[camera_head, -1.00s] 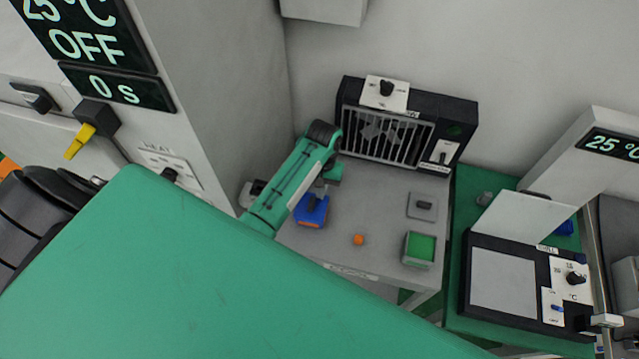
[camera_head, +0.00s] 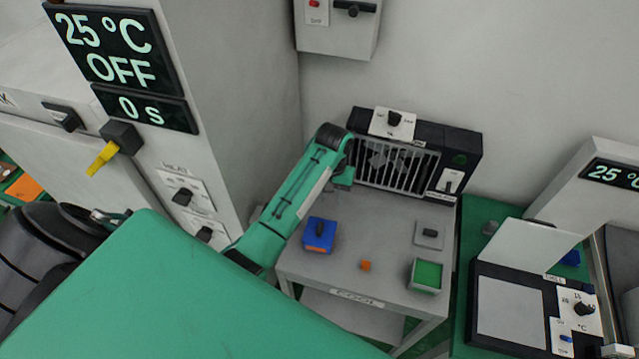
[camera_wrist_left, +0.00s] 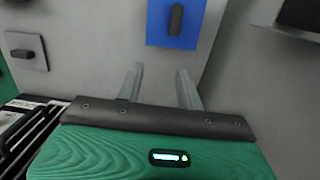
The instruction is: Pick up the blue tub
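The blue tub (camera_head: 319,235) stands on the grey table, near its left edge, with a black handle on top and an orange strip at its front. It also shows in the left wrist view (camera_wrist_left: 176,35), at the top centre, partly cut off by the picture edge. My left gripper (camera_head: 343,178) hangs behind the tub, near the grilled black unit; its fingers are hard to make out there. In the left wrist view my left gripper (camera_wrist_left: 159,70) is open, with nothing between its two grey fingers, and apart from the tub. My right gripper is not in view.
The grey table (camera_head: 385,235) also bears an orange cube (camera_head: 365,265), a green-topped box (camera_head: 426,275) and a grey plate with a black knob (camera_head: 429,233). The black grilled unit (camera_head: 395,166) stands at the back. A tall grey cabinet (camera_head: 232,110) borders the left.

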